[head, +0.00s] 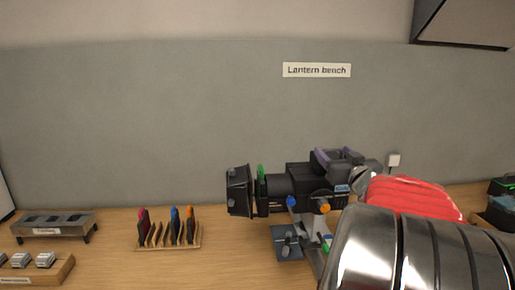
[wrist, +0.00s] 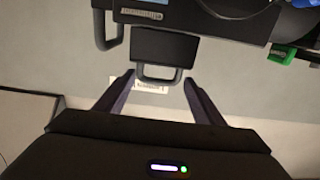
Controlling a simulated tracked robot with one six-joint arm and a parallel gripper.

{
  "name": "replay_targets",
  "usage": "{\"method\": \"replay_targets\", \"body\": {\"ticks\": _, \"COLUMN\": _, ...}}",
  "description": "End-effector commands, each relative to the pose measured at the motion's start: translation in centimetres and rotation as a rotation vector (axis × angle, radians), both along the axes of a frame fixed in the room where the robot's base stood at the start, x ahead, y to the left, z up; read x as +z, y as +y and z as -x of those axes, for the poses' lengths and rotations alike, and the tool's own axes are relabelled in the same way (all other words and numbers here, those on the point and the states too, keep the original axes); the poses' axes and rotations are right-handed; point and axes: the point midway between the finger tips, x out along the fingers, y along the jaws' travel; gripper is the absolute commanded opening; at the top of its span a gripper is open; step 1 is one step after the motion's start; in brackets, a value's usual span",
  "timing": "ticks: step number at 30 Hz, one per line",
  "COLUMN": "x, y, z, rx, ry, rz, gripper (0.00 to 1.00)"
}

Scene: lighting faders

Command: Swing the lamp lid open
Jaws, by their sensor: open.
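The black stage lamp (head: 290,187) stands on the bench, right of centre in the head view. In the wrist view, the dark lid (wrist: 164,46) with a U-shaped handle (wrist: 160,78) shows beside the lamp body (wrist: 200,18). My gripper (wrist: 159,76) is open, with its two dark purple fingers on either side of the handle. I cannot tell whether the fingers touch it. In the head view my gripper (head: 322,157) is at the lamp's rear upper part, and the lid is hard to make out there.
A wooden rack (head: 167,243) with coloured-tab cards stands left of the lamp. A grey stand (head: 54,225) and a wooden block with faders (head: 40,268) are at far left. Dark boxes (head: 500,208) sit at far right. Bare bench lies between rack and lamp.

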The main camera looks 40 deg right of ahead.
Motion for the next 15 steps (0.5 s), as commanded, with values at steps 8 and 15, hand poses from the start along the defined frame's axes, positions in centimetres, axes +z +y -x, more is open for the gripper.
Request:
{"method": "replay_targets", "body": {"ticks": 8, "x": 0.0, "y": -1.3, "z": -2.1, "rx": 0.0, "ry": 0.0, "rz": 0.0, "gripper": 0.63}}
{"method": "replay_targets", "body": {"ticks": 15, "x": 0.0, "y": -1.4, "z": -2.2, "rx": -0.001, "ry": 0.001, "rz": 0.001, "gripper": 0.63}}
